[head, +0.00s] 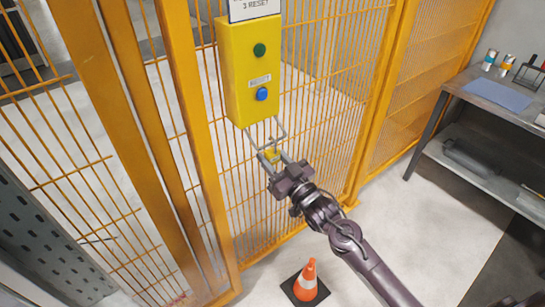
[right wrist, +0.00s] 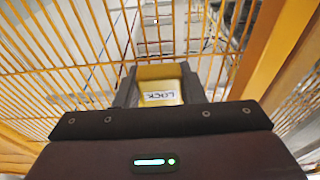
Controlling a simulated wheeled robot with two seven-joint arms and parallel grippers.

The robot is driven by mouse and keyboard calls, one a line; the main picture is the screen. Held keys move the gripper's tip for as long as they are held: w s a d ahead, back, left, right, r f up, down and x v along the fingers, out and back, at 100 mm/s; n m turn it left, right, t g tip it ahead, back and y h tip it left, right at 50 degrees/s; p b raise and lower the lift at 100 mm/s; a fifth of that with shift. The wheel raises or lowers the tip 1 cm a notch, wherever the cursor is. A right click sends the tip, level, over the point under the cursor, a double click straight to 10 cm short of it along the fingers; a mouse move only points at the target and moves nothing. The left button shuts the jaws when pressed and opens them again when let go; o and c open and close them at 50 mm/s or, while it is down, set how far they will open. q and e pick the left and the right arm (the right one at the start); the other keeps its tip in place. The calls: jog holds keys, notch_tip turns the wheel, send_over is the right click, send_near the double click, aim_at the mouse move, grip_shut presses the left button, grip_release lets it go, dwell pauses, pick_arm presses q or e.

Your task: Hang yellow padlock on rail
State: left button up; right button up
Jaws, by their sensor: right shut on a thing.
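The yellow padlock (head: 271,154) is between the fingers of my right gripper (head: 273,158), which is shut on it. In the right wrist view the padlock (right wrist: 160,84) shows its yellow body with a white label, between the two dark fingers (right wrist: 160,92). A thin grey bent bar, which looks like the rail (head: 283,131), hangs below the yellow control box (head: 250,75). The padlock is just below this bar in the head view. I cannot tell whether its shackle touches or goes around the bar. My left gripper is not in view.
A yellow mesh fence (head: 320,85) with thick posts stands behind the box. A workbench (head: 467,86) with small items is at the right. The floor between cone and bench is clear.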

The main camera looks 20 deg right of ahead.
jog(key=o, duration=1.1)
jog(key=b+v, duration=0.1)
jog(key=v, duration=0.7)
jog(key=s+d+f+m+g+h, duration=0.1)
jog(key=s+d+f+g+h, duration=0.15)
jog(key=f, duration=0.95)
jog(key=s+d+f+m+g+h, duration=0.1)
jog(key=s+f+g, duration=0.25)
jog(key=f, duration=0.95)
jog(key=s+d+f+g+h, duration=0.2)
jog(key=s+f, duration=0.2)
jog(key=f, duration=0.8)
jog(key=s+a+f+g, duration=0.1)
jog(key=s+f+g, duration=0.2)
jog(key=s+f, duration=0.3)
jog(key=s+f+g+h, duration=0.1)
jog(key=s+f+g, duration=0.2)
jog(key=s+f, duration=0.4)
jog(key=s+a+f+g, duration=0.1)
jog(key=s+f+g, duration=0.3)
jog(key=s, duration=1.5)
jog(key=shift+s+a+f+h, duration=0.15)
jog(key=shift+f, duration=0.55)
jog(key=shift+s+a+f+h, duration=0.1)
jog(key=shift+s+a+f, duration=0.05)
jog(key=shift+f, duration=0.55)
